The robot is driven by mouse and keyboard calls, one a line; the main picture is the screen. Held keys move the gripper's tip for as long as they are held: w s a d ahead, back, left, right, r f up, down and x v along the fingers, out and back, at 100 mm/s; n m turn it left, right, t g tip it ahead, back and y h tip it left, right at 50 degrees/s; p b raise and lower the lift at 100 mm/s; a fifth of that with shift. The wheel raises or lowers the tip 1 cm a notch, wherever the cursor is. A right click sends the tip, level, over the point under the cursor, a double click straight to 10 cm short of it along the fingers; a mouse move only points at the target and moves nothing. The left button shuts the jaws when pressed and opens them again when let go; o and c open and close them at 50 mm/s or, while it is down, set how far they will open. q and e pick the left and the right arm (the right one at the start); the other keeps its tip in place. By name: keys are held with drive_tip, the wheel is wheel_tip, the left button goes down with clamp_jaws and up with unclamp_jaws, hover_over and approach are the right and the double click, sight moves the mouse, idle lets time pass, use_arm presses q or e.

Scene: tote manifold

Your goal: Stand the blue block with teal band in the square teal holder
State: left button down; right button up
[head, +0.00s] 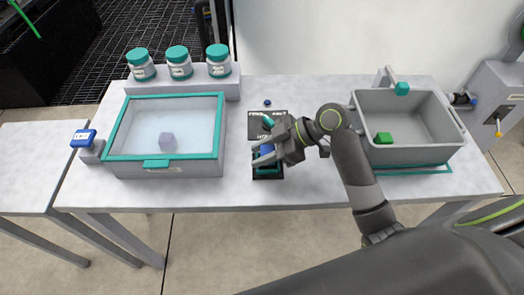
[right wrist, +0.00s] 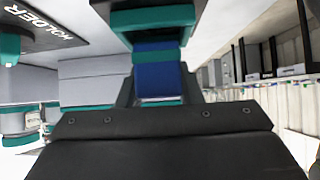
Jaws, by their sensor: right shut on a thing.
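My right gripper (head: 264,153) is shut on the blue block with teal band (head: 266,149), over the dark mat in the middle of the table. In the right wrist view, a teal frame, seemingly the holder (right wrist: 150,19), lies beyond the block's far end. I cannot tell whether the block is inside it. My left gripper is not in view.
A teal-rimmed clear-lidded box (head: 114,128) stands left, with several teal-capped jars (head: 179,64) behind it. A grey tote (head: 407,152) with a green cube (head: 383,139) inside stands right. A small dark-blue knob (head: 267,102) sits behind the mat.

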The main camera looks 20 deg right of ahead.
drive_tip(key=shift+f, duration=0.45)
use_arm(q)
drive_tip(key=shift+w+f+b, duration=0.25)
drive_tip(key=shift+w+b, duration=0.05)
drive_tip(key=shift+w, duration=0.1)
use_arm(e)
drive_tip(key=shift+f, duration=0.1)
drive_tip(key=o, duration=1)
drive_tip(key=shift+c, duration=0.2)
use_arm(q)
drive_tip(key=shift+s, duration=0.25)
